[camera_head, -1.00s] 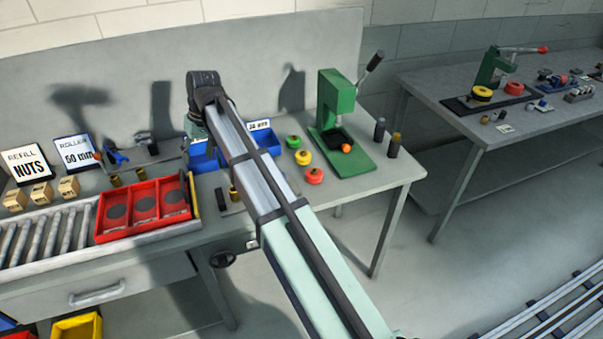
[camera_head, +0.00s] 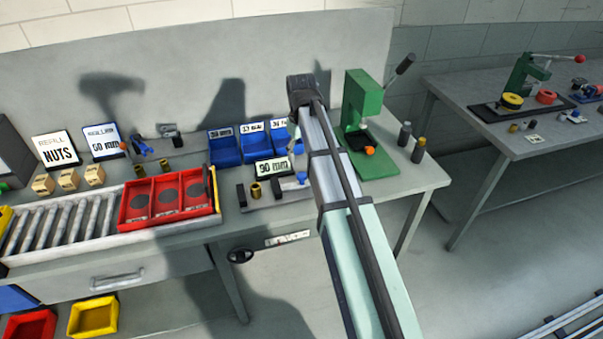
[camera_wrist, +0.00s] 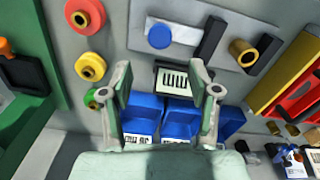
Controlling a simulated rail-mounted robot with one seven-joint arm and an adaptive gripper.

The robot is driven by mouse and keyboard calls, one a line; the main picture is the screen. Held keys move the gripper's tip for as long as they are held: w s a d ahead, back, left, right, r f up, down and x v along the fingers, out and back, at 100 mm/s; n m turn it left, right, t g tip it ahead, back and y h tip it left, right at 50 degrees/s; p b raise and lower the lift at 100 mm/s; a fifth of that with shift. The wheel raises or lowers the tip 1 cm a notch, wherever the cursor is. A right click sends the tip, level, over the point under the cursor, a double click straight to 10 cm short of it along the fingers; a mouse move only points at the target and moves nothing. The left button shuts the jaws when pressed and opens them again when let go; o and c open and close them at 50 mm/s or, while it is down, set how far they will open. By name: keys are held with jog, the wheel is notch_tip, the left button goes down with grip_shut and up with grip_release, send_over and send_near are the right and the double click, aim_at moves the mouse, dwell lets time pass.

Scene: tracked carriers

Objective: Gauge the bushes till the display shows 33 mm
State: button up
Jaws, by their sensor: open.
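The display (camera_head: 272,168) reads 90 mm; it also shows in the wrist view (camera_wrist: 172,80). In front of it lies the gauge plate (camera_head: 282,198) with a blue knob (camera_wrist: 160,36) and two dark blocks (camera_wrist: 212,38). A brass bush (camera_head: 256,190) stands between the blocks; it also shows in the wrist view (camera_wrist: 243,52). I cannot tell whether they touch it. My gripper (camera_wrist: 162,76) is open and empty, its fingers apart over the display and bins.
Blue labelled bins (camera_head: 224,150) stand behind the display. A red tray (camera_head: 130,210) lies left of the gauge, by rollers (camera_head: 68,217). A green press (camera_head: 366,110) stands right. Red (camera_wrist: 85,15), yellow (camera_wrist: 90,66) and green (camera_wrist: 92,98) round pieces lie beside it.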

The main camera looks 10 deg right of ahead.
aim_at(301, 174)
notch_tip(301, 174, down, 10)
jog(key=shift+r+p, duration=0.1)
jog(key=shift+p, duration=1)
grip_shut()
